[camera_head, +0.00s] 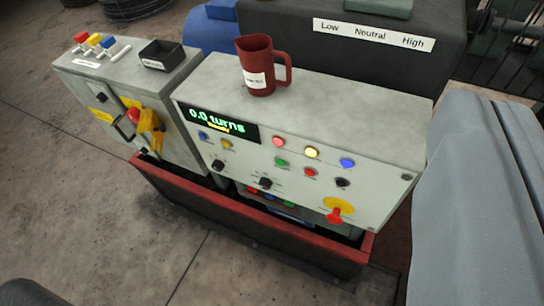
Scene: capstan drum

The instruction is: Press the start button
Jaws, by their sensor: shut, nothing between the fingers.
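The control panel (232,175) is a light grey sloped box in the middle of the view. A green button (282,162) sits on its face, with a red button (310,172) to its right; their labels are too small to read, so I cannot confirm which is the start button. A red, a yellow and a blue round light or button form a row above them. The display (217,122) reads "0.0 turns" in green, with a smaller yellow word below. My gripper's fingers do not show; a large grey-blue shape fills the right edge.
A red mug (256,68) stands on top of the panel. A red mushroom knob (335,216) on a yellow plate is low on the panel's right. Open floor lies at front left.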

